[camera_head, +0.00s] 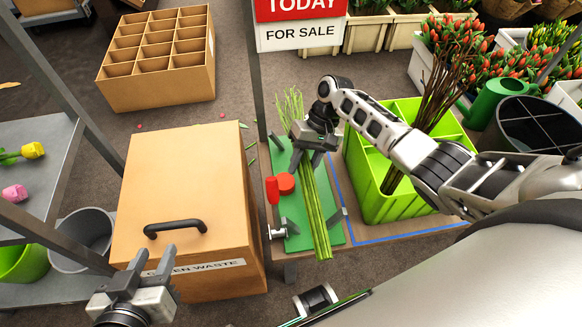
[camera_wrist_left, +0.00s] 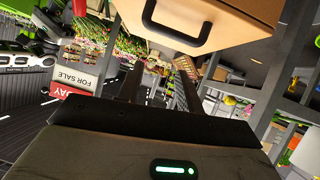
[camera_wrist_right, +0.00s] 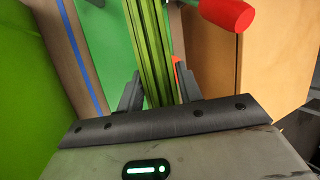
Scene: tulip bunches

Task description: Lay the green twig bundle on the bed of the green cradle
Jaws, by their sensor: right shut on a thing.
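The green twig bundle (camera_head: 317,213) is long and thin, with feathery tips at its far end. My right gripper (camera_head: 313,148) is shut around its middle; the bundle also shows between the fingers in the right wrist view (camera_wrist_right: 150,45). The bundle lies lengthwise over the green cradle (camera_head: 296,229), a flat green board with red clamp parts (camera_head: 286,184) and metal brackets. Its near end reaches past the board's front edge. I cannot tell whether it touches the bed. My left gripper (camera_head: 142,266) is open and empty by the green waste box, far from the cradle.
The cardboard green waste box (camera_head: 180,195) with a black handle stands left of the cradle. A bright green crate (camera_head: 385,200) holding brown twigs stands right, behind my right arm. A blue line (camera_head: 348,215) runs between. A divided cardboard box (camera_head: 158,84) sits at the back left.

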